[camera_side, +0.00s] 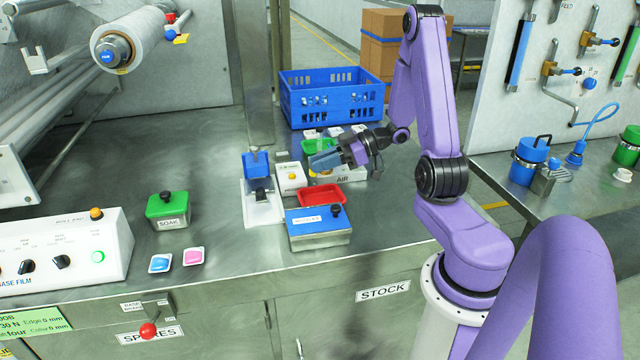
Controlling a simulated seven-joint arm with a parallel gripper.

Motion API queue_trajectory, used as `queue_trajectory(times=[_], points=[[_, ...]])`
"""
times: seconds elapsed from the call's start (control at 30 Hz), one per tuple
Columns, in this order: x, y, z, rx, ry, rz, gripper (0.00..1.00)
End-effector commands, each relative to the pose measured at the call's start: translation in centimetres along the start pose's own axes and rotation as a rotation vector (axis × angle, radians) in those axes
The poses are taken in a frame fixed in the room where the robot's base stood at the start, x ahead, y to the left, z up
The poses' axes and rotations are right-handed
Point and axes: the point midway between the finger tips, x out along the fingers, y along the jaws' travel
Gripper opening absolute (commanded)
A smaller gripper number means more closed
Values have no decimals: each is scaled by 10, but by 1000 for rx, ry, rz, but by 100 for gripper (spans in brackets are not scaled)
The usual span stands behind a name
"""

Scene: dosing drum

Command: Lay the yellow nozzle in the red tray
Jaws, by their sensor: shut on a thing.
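The red tray (322,196) lies on the steel bench, behind a blue-lidded metal box; it looks empty in the part I can see. No other part of the nozzle can be made out.
The blue-lidded box (320,233) stands close in front of the tray. A white box with a yellow button (291,178) and a blue holder (256,166) stand to its left. A blue crate (331,98) is behind. The bench's left middle is clear around a green SOAK box (167,208).

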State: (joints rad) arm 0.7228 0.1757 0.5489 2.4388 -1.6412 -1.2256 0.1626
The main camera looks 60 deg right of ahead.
Motion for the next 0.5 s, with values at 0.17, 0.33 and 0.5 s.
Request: queue_trajectory(times=[0.17, 0.33, 0.5], points=[[-61, 25, 5, 60, 0, 172, 0], [-92, 34, 8, 94, 1, 257, 0], [-100, 36, 8, 103, 2, 279, 0]])
